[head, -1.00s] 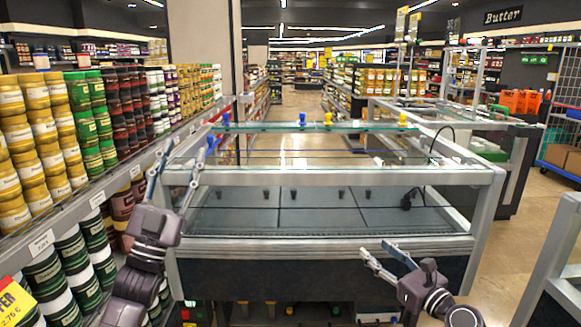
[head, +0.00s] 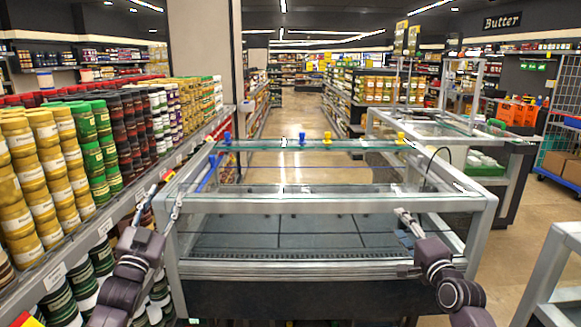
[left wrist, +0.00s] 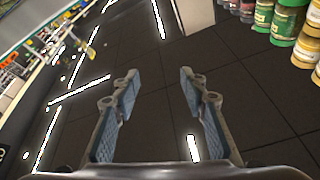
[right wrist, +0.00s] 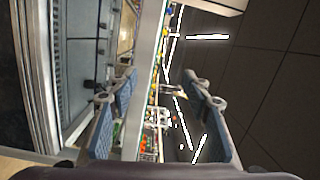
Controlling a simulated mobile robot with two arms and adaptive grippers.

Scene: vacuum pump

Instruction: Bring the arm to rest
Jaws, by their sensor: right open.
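My left gripper (head: 164,200) stands at the left front corner of the glass-topped freezer (head: 330,205), beside the jar shelf. In the left wrist view its two blue-padded fingers (left wrist: 160,82) are apart with nothing between them. My right gripper (head: 403,222) is raised in front of the freezer's right part, fingers pointing up. In the right wrist view its fingers (right wrist: 158,85) are apart and empty. Whether either gripper touches the freezer cannot be told. Small blue (head: 302,138) and yellow (head: 401,137) pieces sit along the freezer's far glass edge.
Rows of stacked jars (head: 45,170) fill the shelf close on the left. A second glass-topped case (head: 440,130) stands at the back right. A grey metal frame (head: 555,270) is at the lower right. The aisle floor (head: 300,110) behind the freezer is clear.

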